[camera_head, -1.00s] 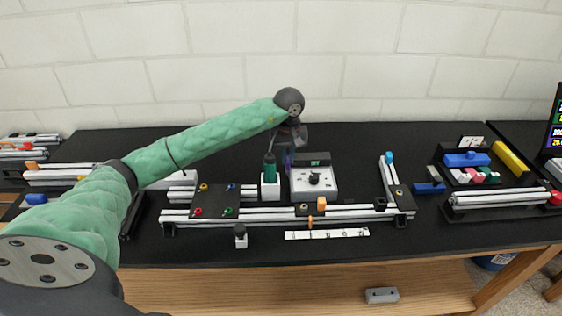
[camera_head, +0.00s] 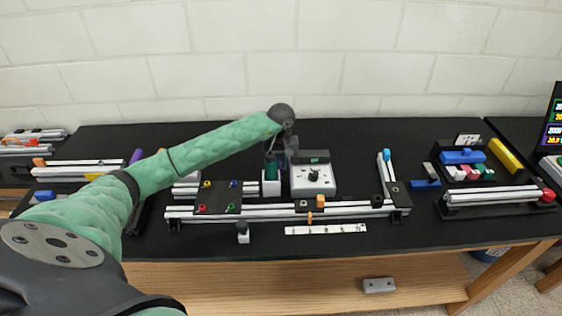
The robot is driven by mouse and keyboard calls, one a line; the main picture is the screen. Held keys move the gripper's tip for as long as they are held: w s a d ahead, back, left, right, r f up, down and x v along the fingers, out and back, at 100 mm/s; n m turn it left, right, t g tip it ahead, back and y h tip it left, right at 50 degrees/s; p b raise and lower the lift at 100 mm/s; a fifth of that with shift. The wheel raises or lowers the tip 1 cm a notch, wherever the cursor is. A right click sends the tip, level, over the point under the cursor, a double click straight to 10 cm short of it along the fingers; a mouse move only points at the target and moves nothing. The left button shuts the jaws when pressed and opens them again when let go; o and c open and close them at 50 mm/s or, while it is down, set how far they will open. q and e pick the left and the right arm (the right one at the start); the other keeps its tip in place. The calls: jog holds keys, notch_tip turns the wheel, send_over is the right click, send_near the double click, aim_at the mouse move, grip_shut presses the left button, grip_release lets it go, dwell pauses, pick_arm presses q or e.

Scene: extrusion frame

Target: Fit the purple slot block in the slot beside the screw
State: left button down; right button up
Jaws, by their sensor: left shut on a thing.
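My left gripper (camera_head: 287,155) is at the back middle of the bench, between the green-handled tool in its white holder and the white box with a dial. It is shut on a small dark purplish piece, which I take to be the purple slot block; the fingers largely hide it. The long aluminium rail (camera_head: 270,213) lies in front of the gripper. An orange piece (camera_head: 320,202) and small black pieces sit along the rail. I cannot tell which of these is the screw. My right gripper is out of view.
The white dial box (camera_head: 313,181) and the white tool holder (camera_head: 271,186) stand close to the gripper. A black plate (camera_head: 218,198) with coloured knobs is on the rail's left. A white ruled strip (camera_head: 326,229) lies in front. A tray of blocks (camera_head: 490,180) is at right.

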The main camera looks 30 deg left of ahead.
pick_arm(q)
jog(key=shift+f, duration=0.1)
jog(key=c, duration=1.5)
grip_release()
jog(key=shift+r, duration=0.2)
